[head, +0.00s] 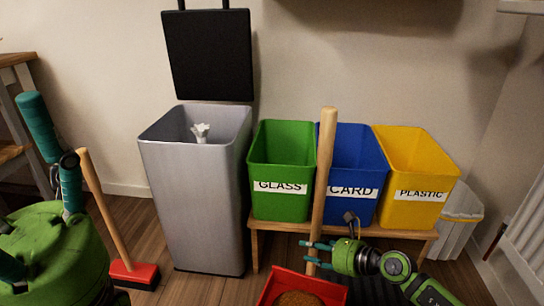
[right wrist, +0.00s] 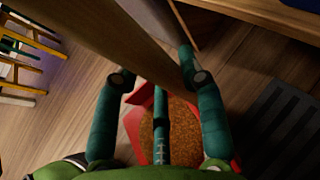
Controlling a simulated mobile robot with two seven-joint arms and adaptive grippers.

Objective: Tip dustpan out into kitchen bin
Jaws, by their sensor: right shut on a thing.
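The grey kitchen bin (head: 195,205) stands against the wall with its black lid (head: 208,55) raised. A white object (head: 201,132) shows inside its mouth. The red dustpan (head: 272,287) is low at the bottom edge of the head view, partly cut off, with brown granular matter (head: 298,299) in it. Its long wooden handle (head: 324,165) rises upright, slightly tilted. My right gripper (head: 314,254) is shut on the handle; the right wrist view shows the fingers around the handle (right wrist: 135,45).
Green glass (head: 280,200), blue card (head: 350,207) and yellow plastic (head: 415,212) bins stand on a low wooden bench (head: 287,227). A red broom (head: 135,275) stands left of the grey bin. A dark mat (head: 372,291) lies beside the dustpan.

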